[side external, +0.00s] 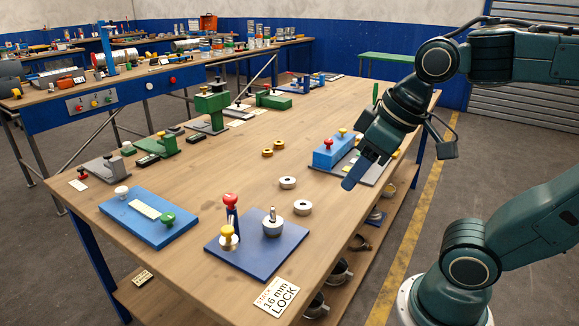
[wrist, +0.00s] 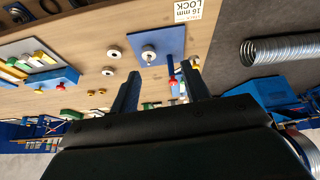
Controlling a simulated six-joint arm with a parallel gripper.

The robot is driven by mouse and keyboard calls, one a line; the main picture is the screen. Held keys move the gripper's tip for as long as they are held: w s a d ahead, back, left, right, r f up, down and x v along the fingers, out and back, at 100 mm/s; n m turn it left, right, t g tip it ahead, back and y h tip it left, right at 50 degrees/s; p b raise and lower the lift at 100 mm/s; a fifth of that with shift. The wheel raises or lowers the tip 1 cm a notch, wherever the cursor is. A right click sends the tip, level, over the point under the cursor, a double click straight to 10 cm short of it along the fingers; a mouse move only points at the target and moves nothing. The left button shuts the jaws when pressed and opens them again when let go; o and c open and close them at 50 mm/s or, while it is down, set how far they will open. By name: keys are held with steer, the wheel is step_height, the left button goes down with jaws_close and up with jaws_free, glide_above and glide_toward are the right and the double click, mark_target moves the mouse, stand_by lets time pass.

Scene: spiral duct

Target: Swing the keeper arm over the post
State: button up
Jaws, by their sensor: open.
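A blue base plate (side external: 255,262) lies near the table's front corner; it also shows in the wrist view (wrist: 138,38). A thin metal post (side external: 272,213) stands on it, with grey rings (side external: 272,229) around its foot. Left of it is a blue upright with a red knob (side external: 230,199), beside a yellow knob (side external: 227,231). I cannot tell clearly which piece is the keeper arm; nothing visibly covers the post's top. My gripper (side external: 355,175) is open and empty, above the table's right side, apart from the plate. Both fingers show in the wrist view (wrist: 158,67).
Two loose grey rings (side external: 288,182) (side external: 303,207) lie behind the plate. A "16 mm LOCK" card (side external: 276,297) lies at the front edge. A blue block (side external: 335,152) stands near my gripper. Bare wood lies between.

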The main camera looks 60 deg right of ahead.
steer(key=w+a+r+n+g, duration=0.1)
steer(key=w+a+n, duration=0.1)
steer(key=w, duration=0.4)
steer(key=w+a+r+n+g, duration=0.2)
steer(key=w, duration=0.4)
steer(key=n+g, duration=0.2)
steer(key=n, duration=0.2)
glide_above(227, 228)
step_height(227, 228, down, 4)
steer(key=shift+r, duration=0.2)
step_height(227, 228, down, 14)
steer(key=shift+r, duration=0.1)
jaws_close()
